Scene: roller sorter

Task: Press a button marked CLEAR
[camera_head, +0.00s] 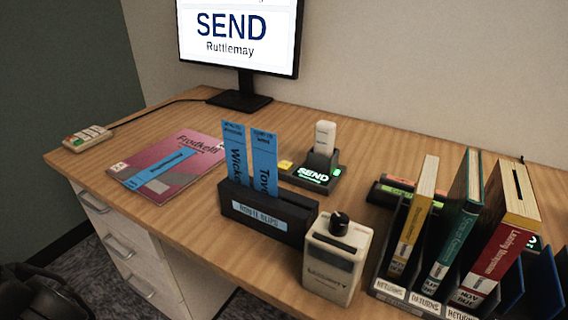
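A small beige keypad (87,138) with a few coloured buttons, some red and green, lies at the far left of the desk, with a cable running behind it. Its button labels are too small to read, so I cannot tell whether one is marked CLEAR. A dark, curved shape (42,292) at the bottom left corner may be my gripper or part of my arm. It is cut off by the frame edge, is low and well apart from the keypad, and its fingers cannot be made out.
A monitor (240,45) reads SEND Ruttlemay. A pink booklet (172,165) with a blue slip lies beside the keypad. A black slip holder (268,212), a scanner in a lit SEND cradle (315,175), a beige device (335,262) and a book rack (420,300) fill the middle and right.

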